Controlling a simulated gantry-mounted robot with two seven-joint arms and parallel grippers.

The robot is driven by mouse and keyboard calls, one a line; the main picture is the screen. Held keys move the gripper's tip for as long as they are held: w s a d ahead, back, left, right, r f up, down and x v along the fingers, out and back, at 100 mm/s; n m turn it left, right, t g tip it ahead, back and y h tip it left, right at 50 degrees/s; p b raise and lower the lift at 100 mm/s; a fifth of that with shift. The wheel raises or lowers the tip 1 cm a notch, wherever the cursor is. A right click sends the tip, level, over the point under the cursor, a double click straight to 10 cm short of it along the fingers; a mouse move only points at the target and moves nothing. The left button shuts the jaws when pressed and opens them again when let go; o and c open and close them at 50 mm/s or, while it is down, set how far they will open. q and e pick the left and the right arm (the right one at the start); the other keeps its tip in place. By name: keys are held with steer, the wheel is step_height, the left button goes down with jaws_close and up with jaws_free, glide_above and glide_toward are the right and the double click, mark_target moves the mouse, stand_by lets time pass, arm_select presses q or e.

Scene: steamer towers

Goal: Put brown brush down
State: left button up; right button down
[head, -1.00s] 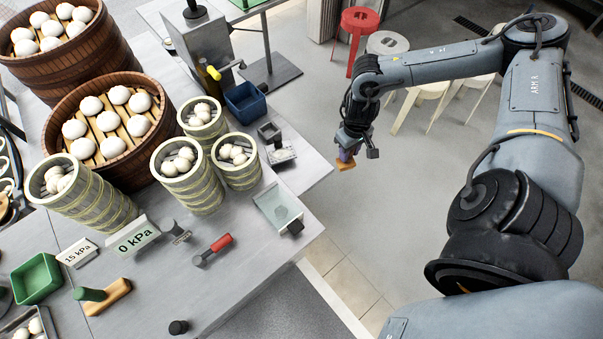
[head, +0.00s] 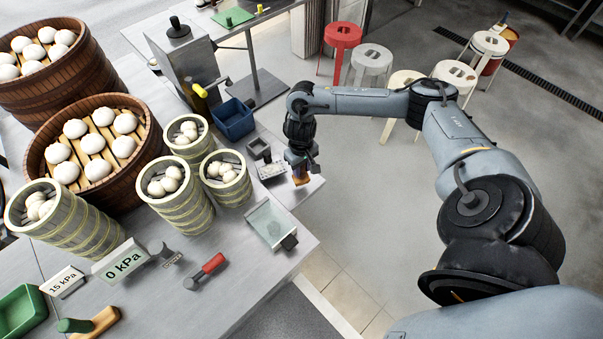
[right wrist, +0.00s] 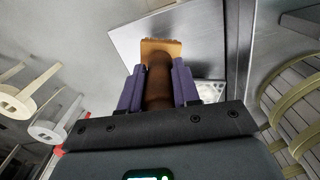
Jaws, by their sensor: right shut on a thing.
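My right gripper (head: 301,170) is at the right edge of the steel table, beside the small dark square tin and white card. In the right wrist view its two purple fingers (right wrist: 157,88) are shut on the brown handle of the brush (right wrist: 158,75). The brush's tan bristle end points away from the palm. In the head view only that tan end (head: 301,180) shows below the fingers, near the table's edge; whether it touches the top cannot be told. My left gripper is not in view.
The steel table (head: 225,285) carries bamboo steamers (head: 183,205), a blue bin (head: 233,120), a clear tray (head: 270,224), a red-handled tool (head: 210,268) and a green-handled brush (head: 92,325). Bare table lies around the red tool. Stools (head: 372,64) stand on the floor beyond.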

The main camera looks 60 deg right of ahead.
step_height(320, 180, down, 3)
steer(key=shift+f+b, duration=0.15)
steer(key=shift+b, duration=0.15)
steer(key=shift+f, duration=0.2)
steer(key=c, duration=0.8)
jaws_free()
steer(key=shift+f, duration=0.1)
